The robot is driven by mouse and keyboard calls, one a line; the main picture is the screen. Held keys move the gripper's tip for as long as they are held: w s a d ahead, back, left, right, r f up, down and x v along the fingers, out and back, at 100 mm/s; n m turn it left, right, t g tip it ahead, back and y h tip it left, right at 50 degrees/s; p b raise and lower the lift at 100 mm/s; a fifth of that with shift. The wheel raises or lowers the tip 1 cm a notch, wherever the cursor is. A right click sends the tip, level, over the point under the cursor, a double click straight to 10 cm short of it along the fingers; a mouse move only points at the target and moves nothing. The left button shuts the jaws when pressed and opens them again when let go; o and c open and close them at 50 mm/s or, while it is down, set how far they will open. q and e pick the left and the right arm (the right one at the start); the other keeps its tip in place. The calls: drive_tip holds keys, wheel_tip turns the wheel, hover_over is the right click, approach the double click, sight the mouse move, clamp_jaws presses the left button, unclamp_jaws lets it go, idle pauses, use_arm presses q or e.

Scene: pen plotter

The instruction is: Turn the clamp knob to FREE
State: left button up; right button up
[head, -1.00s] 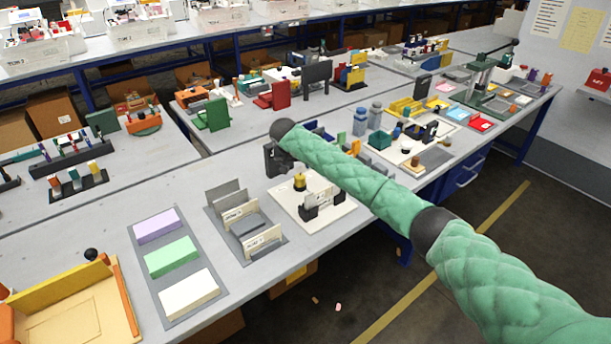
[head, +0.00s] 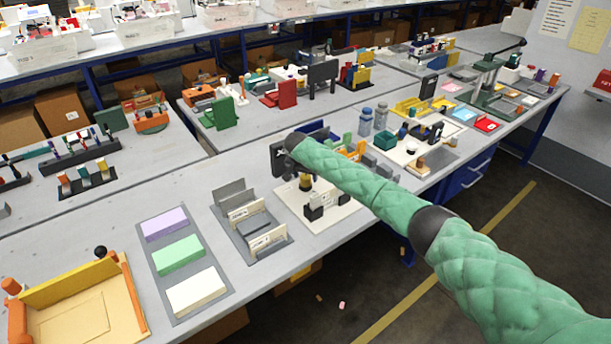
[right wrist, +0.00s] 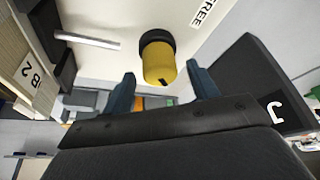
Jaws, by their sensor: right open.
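The plotter is a white board (head: 341,210) on the near bench with dark blocks on it. The clamp knob, yellow with a black collar, stands on it and is partly shadowed in the head view (head: 306,184). In the right wrist view the knob (right wrist: 158,64) shows large, its yellow end with a dark mark facing the camera. A FREE label (right wrist: 203,12) is on the white surface beside it. My right gripper (right wrist: 161,78) is open, with its two fingers on either side of the knob's yellow end. No contact is visible. My left gripper is not in view.
A grey stand with card slots (head: 238,205) is just left of the plotter. Left of that is a grey mat (head: 206,257) with purple, green and white blocks. A white board with small parts (head: 391,153) stands to the right.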

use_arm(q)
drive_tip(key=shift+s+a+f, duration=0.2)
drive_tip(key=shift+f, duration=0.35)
use_arm(e)
drive_tip(key=shift+x, duration=0.95)
drive_tip(key=c, duration=1)
